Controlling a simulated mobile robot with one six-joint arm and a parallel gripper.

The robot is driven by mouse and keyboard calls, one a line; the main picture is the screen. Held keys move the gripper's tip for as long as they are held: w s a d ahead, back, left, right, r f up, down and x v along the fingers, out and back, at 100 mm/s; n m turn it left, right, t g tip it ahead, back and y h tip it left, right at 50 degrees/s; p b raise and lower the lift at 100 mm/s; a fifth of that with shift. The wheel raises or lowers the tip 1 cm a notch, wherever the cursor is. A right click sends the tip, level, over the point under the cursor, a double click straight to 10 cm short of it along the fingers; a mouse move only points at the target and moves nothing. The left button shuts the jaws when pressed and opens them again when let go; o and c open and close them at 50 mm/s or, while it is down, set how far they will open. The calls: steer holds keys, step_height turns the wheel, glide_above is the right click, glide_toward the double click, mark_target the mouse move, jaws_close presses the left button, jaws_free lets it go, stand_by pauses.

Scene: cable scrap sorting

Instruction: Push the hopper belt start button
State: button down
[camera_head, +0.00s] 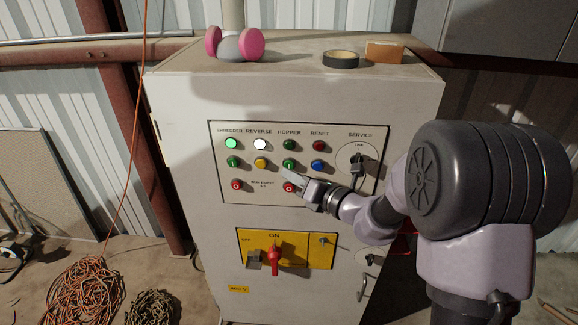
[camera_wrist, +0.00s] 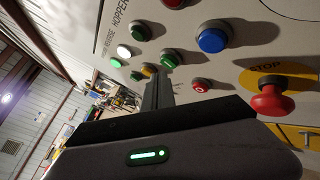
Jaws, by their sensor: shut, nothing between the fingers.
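The control panel (camera_head: 340,200) is on the front of a pale cabinet. In its HOPPER column are a dark green lamp (camera_head: 289,145), a green button (camera_head: 289,162) and a red button (camera_head: 288,187). My gripper (camera_head: 286,172) is shut and empty, its tips just below the green hopper button in the head view. In the wrist view my fingers (camera_wrist: 160,75) end close beside that green button (camera_wrist: 171,58), with the red button (camera_wrist: 200,85) to the right. I cannot tell whether the tips touch anything. The hopper lamp (camera_wrist: 140,33) looks unlit.
The shredder lamp (camera_head: 231,143) glows green and the reverse lamp (camera_head: 260,145) white. A yellow button (camera_head: 260,163) and a blue button (camera_head: 318,166) flank the hopper column. A red emergency stop (camera_wrist: 270,101) is at the wrist view's right. A red switch handle (camera_head: 274,260) sits lower.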

steer(key=shift+w, duration=0.35)
steer(key=shift+w+p, duration=0.35)
steer(key=shift+w, duration=0.1)
stand_by(0.5)
steer(key=shift+s, duration=0.85)
steer(key=shift+s, duration=0.1)
steer(key=shift+s+a+b, duration=0.1)
steer(key=shift+s+b, duration=0.45)
steer(key=shift+s, duration=1.9)
